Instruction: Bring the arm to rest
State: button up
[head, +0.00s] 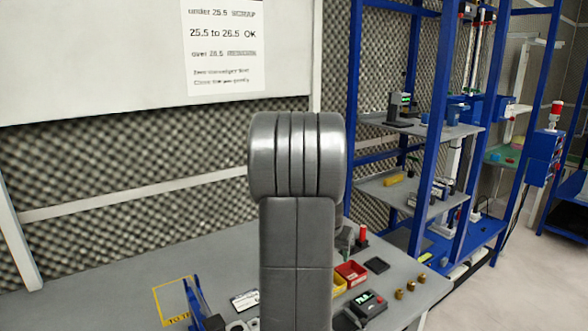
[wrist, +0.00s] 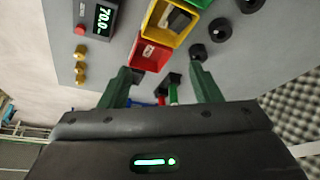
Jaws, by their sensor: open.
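My gripper (wrist: 163,78) shows in the wrist view with its two green fingers spread apart and nothing between their tips. It is above a grey table (head: 90,285); the height cannot be told. In the head view, my grey arm stands upright in the middle of the picture and hides part of the table. The gripper itself is not visible there.
Beyond the fingers are a red bin (wrist: 152,56), a yellow bin (wrist: 158,30), black rings (wrist: 220,30), brass pieces (wrist: 80,62) and a device (wrist: 97,16) reading about 70.0. A blue-framed shelf (head: 428,130) stands at right. A printed sign (head: 222,45) hangs behind.

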jog(key=x, duration=0.9)
jog(key=shift+s+r+p, duration=0.1)
jog(key=shift+r+p, duration=1.55)
jog(key=shift+r, duration=0.75)
